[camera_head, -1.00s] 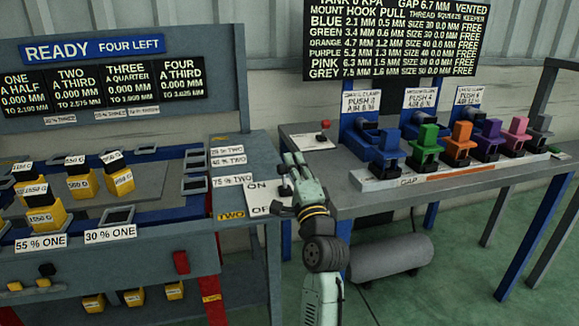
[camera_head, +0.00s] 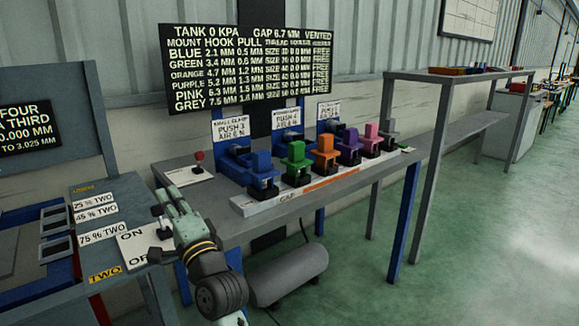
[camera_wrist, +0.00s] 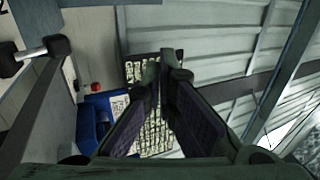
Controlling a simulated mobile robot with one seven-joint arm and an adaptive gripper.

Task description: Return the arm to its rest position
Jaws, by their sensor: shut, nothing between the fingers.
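My gripper (camera_head: 162,216) is at the end of my green-grey arm, in the lower left of the head view. It is in front of the left end of the grey bench (camera_head: 215,215), beside the ON/OFF plate (camera_head: 133,243). In the wrist view my gripper (camera_wrist: 166,66) has its two dark fingers meeting at the tips, with nothing held. I cannot tell from the head view how far the fingertips are from the plate.
Coloured hook blocks, among them a blue one (camera_head: 262,172) and a green one (camera_head: 296,164), stand on the bench. A red-knobbed lever (camera_head: 198,160) stands behind my gripper. A grey tank (camera_head: 288,275) lies under the bench. The green floor (camera_head: 480,240) to the right is clear.

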